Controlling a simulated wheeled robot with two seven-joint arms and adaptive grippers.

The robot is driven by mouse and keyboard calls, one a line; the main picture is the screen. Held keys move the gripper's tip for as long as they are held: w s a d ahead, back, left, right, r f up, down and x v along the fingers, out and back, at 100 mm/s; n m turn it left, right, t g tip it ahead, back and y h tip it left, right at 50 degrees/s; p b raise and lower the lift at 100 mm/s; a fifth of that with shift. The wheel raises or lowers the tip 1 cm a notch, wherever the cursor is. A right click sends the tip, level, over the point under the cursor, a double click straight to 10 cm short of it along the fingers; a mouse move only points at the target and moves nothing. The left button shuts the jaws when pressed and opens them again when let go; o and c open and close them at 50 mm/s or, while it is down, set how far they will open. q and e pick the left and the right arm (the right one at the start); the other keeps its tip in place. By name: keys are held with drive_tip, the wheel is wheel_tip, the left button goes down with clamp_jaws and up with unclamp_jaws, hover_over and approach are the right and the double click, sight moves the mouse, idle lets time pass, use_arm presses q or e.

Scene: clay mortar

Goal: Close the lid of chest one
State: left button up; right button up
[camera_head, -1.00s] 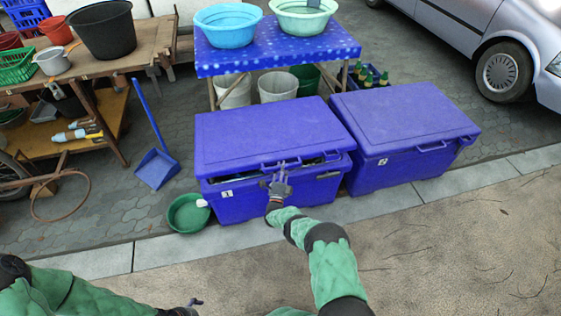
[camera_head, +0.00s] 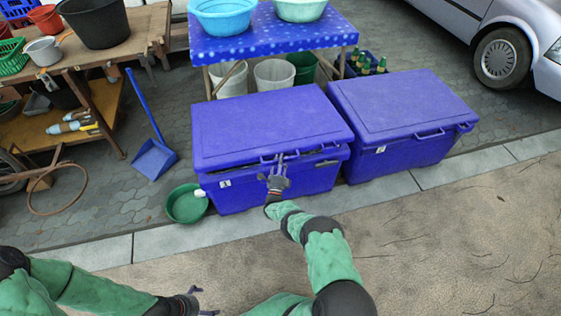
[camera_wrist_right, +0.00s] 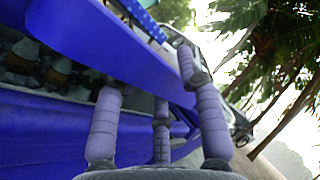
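Chest one (camera_head: 262,194) is the left blue chest, with a "1" label at its front left. Its blue lid (camera_head: 265,122) is nearly down, with a narrow dark gap along the front. In the right wrist view the lid (camera_wrist_right: 105,42) slants above the chest body (camera_wrist_right: 45,130), and greyish items show in the gap. My right gripper (camera_head: 278,164) is at the middle of the lid's front edge. Its fingers are spread and hold nothing; one fingertip overlaps the lid's edge in the wrist view, though contact is unclear. My left gripper (camera_head: 204,301) is low in view, empty, fingers apart.
A second blue chest (camera_head: 400,110), lid down, stands close on the right. A green basin (camera_head: 186,204) sits at chest one's left corner, and a blue dustpan (camera_head: 154,158) farther left. A table (camera_head: 270,38) with basins stands behind. The pavement in front is clear.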

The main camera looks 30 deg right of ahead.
drive_tip(key=shift+w+d+r, duration=0.15)
drive_tip(key=shift+d+r, duration=0.05)
drive_tip(key=shift+a+f, duration=0.1)
drive_tip(key=v, duration=1.2)
drive_tip(key=shift+f, duration=0.1)
